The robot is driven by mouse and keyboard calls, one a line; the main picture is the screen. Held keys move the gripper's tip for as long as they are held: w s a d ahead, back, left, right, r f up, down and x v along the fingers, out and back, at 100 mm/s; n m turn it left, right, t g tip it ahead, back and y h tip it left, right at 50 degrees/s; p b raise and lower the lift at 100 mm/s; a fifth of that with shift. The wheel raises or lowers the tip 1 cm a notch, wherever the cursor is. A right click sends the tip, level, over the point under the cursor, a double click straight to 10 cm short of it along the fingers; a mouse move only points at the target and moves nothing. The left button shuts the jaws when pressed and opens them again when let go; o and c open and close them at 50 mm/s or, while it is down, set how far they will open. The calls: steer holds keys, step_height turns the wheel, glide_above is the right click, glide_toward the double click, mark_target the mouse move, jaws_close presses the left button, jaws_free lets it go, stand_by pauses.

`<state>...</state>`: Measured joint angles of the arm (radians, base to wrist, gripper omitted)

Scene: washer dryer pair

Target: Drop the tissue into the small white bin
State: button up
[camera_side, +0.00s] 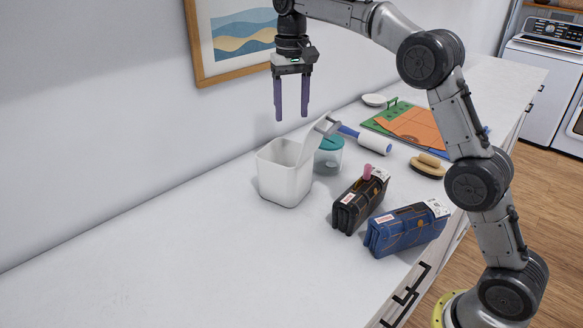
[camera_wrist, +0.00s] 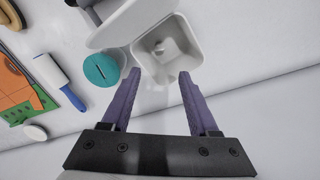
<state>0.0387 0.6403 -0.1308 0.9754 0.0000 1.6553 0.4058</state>
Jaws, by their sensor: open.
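The small white bin (camera_side: 284,182) stands upright on the counter near the wall, with its pale lid (camera_side: 308,146) tilted up at its right side. In the wrist view the bin (camera_wrist: 186,60) is open toward me. A small pale lump (camera_wrist: 165,46) lies inside it; it looks like the tissue, but I cannot tell for sure. No other tissue shows clearly. My gripper (camera_side: 291,118) is open and empty, pointing down above the bin and apart from it. Its purple fingers (camera_wrist: 160,76) are spread wide in the wrist view.
A teal-lidded container (camera_side: 329,155) stands right beside the bin. A lint roller (camera_side: 372,144), a brush (camera_side: 428,165), a white dish (camera_side: 374,99) and a green-orange board (camera_side: 408,125) lie beyond. Black (camera_side: 357,205) and blue (camera_side: 408,230) cases stand near the front edge. The left counter is clear.

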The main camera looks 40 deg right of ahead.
steer(key=shift+r, duration=2.5)
